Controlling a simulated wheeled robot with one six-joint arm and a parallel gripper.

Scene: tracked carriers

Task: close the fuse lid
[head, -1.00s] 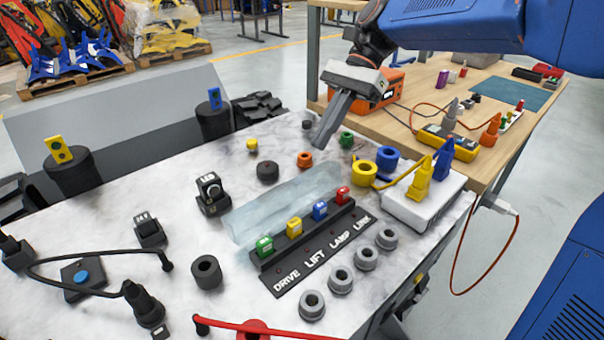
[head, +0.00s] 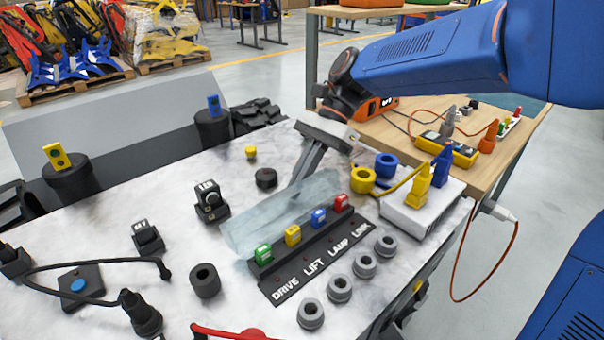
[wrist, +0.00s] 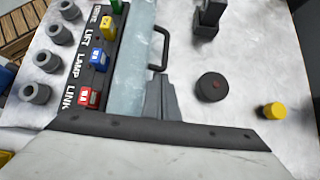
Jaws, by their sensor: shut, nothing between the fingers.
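The fuse lid (head: 270,222) is a pale, translucent blue panel. It is open, lying back behind the fuse block (head: 315,258), whose green, yellow, blue and red fuses are uncovered. The block is marked DRIVE, LIFT, LAMP and LINK. In the wrist view the lid (wrist: 128,75) has a dark handle (wrist: 166,48) on its side away from the fuses. My gripper (head: 297,183) is shut and empty, pointing down just behind the lid. In the wrist view the fingertips (wrist: 157,80) are beside the lid's far side, near the handle; whether they touch it I cannot tell.
A black round knob (head: 266,178) and a small yellow cap (head: 251,152) stand behind the lid. A black switch (head: 211,200) is to its left. Yellow and blue rings and a white box (head: 420,212) with plugs stand to the right. Grey sockets line the front.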

